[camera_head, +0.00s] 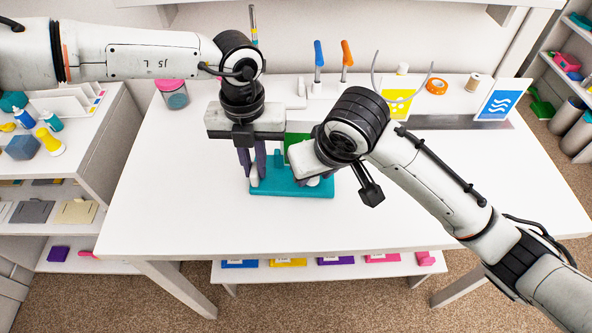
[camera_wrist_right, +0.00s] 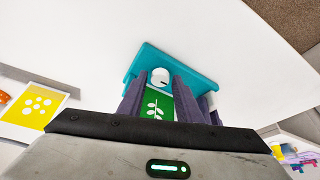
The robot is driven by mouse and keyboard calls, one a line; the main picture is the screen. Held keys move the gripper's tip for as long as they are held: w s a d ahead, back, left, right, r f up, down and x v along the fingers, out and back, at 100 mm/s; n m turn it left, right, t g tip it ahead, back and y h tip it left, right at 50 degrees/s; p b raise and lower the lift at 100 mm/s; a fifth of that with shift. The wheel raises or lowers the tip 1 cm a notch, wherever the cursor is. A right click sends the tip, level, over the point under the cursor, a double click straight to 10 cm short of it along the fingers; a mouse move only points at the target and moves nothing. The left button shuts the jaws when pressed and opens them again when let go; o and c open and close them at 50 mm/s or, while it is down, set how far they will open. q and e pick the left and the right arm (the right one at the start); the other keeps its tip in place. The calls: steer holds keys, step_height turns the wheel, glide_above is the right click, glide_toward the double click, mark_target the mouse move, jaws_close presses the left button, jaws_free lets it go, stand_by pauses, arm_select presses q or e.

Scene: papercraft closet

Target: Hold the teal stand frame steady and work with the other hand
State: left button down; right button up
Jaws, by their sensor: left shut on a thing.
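The teal stand frame (camera_head: 297,189) sits on the white table, its flat base showing below both grippers. A green card with a white plant print stands on it; it shows best in the right wrist view (camera_wrist_right: 158,106). My left gripper (camera_head: 254,178) points down and is shut on the frame's left part. My right gripper (camera_wrist_right: 161,78) is over the frame. Its two dark fingers stand apart on either side of a round white knob (camera_wrist_right: 160,76); I cannot tell whether they touch it. In the head view my right wrist hides these fingers and most of the card.
Behind the frame stand a blue-handled tool (camera_head: 318,55), an orange-handled tool (camera_head: 346,55), a yellow card (camera_head: 397,103), an orange tape roll (camera_head: 436,86) and a blue wave card (camera_head: 498,100). A pink-lidded jar (camera_head: 173,94) is at the left. The table's front is clear.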

arm_select(q)
steer(key=shift+a+f, duration=0.1)
steer(key=shift+f, duration=0.05)
arm_select(e)
steer(key=v, duration=0.6)
stand_by(0.3)
steer(key=w+d+r+n+g+y, duration=0.3)
steer(key=d+r+n+g, duration=0.15)
steer(key=n, duration=0.85)
steer(key=shift+t, duration=0.25)
steer(key=x, duration=1.1)
steer(key=shift+a, duration=0.3)
steer(key=shift+c, duration=0.5)
